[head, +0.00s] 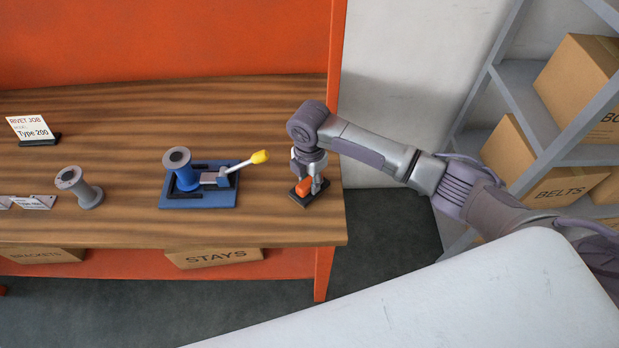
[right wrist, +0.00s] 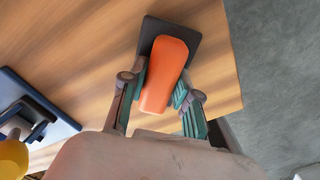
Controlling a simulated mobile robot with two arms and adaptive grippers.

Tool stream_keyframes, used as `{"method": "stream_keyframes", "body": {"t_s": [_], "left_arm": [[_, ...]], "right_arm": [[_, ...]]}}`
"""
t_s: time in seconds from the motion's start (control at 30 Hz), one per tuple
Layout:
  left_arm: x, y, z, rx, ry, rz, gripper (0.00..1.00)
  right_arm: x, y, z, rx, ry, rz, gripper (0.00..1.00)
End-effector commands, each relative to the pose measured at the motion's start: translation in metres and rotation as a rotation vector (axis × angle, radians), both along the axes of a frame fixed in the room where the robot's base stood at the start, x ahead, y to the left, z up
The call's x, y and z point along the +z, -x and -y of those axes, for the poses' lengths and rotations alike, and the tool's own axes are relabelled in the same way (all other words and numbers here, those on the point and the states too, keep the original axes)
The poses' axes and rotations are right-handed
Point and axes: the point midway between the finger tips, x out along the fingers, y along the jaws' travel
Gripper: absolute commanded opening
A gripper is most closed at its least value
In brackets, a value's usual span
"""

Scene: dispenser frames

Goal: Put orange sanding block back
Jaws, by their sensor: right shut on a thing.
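The orange sanding block (head: 303,187) is at the right end of the wooden bench, over a small dark pad (head: 294,201). In the right wrist view the orange block (right wrist: 163,75) lies between the fingers, over the dark square pad (right wrist: 153,28). I cannot tell whether the block touches the pad. My right gripper (head: 309,182) points down and is shut on the block. It also shows in the right wrist view (right wrist: 160,92), one finger on each side of the block. My left gripper is not in view.
A blue fixture (head: 225,197) with a spool and a yellow-tipped lever (head: 260,157) stands left of my right gripper. A grey spool (head: 78,187) and a Rivet Job sign (head: 33,129) are farther left. The bench's right edge is close; shelves with boxes (head: 520,160) stand beyond.

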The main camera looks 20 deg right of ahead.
Motion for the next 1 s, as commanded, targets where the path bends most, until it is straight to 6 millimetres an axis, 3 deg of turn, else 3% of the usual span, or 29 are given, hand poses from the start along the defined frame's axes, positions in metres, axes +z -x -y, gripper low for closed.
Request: {"method": "stream_keyframes", "body": {"t_s": [0.37, 0.4, 0.53, 0.83, 1.0], "left_arm": [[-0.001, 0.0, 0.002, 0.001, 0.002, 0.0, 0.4], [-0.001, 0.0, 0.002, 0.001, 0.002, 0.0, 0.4], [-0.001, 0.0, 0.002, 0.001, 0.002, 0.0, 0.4], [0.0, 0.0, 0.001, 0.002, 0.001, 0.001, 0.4], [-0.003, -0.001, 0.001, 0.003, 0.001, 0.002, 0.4]], "right_arm": [[-0.005, 0.0, 0.0, 0.0, -0.001, 0.0, 0.03], [-0.004, 0.0, 0.0, 0.0, 0.0, 0.001, 0.37], [-0.004, 0.0, 0.0, 0.0, -0.001, 0.0, 0.56], [-0.002, 0.0, 0.0, 0.0, 0.0, 0.001, 0.56], [0.015, -0.001, 0.0, 0.0, -0.001, 0.004, 0.56]]}}
